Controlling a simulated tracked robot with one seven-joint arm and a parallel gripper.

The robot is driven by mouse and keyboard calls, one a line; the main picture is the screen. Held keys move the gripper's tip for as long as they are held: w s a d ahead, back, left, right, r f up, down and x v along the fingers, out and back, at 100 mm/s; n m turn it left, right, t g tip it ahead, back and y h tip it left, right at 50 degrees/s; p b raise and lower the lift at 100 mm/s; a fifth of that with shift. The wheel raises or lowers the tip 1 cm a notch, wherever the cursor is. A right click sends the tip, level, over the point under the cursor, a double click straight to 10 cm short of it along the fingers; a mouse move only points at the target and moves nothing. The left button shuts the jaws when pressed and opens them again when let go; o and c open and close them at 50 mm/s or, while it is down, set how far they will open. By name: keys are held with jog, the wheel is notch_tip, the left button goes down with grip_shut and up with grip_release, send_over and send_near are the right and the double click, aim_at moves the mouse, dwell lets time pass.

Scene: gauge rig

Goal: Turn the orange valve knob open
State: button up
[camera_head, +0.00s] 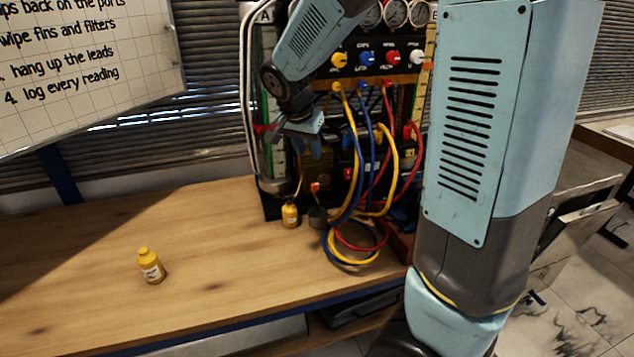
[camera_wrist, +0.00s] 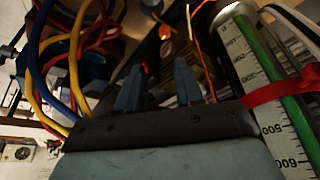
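A small orange piece (camera_head: 316,187), which looks like the valve knob, sits low on the front of the gauge rig, just above the bench. An orange piece (camera_wrist: 165,32) also shows in the wrist view, beyond the fingertips; its turn position is too small to read. My gripper (camera_head: 313,150) is in front of the rig's left part, above the orange piece and apart from it. In the wrist view the two blue fingers of my gripper (camera_wrist: 158,75) stand apart with nothing held between them.
Yellow, blue and red hoses (camera_head: 352,240) hang from the rig and coil on the bench. A clear graduated cylinder (camera_wrist: 262,90) with a red strap is close beside my gripper. Yellow bottles stand by the rig (camera_head: 290,215) and on the open left bench (camera_head: 151,266).

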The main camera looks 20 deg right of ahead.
aim_at(315, 184)
jog(key=x, duration=1)
jog(key=w+x, duration=0.1)
jog(key=x, duration=0.4)
jog(key=shift+a+r, duration=0.1)
jog(key=shift+a, duration=0.15)
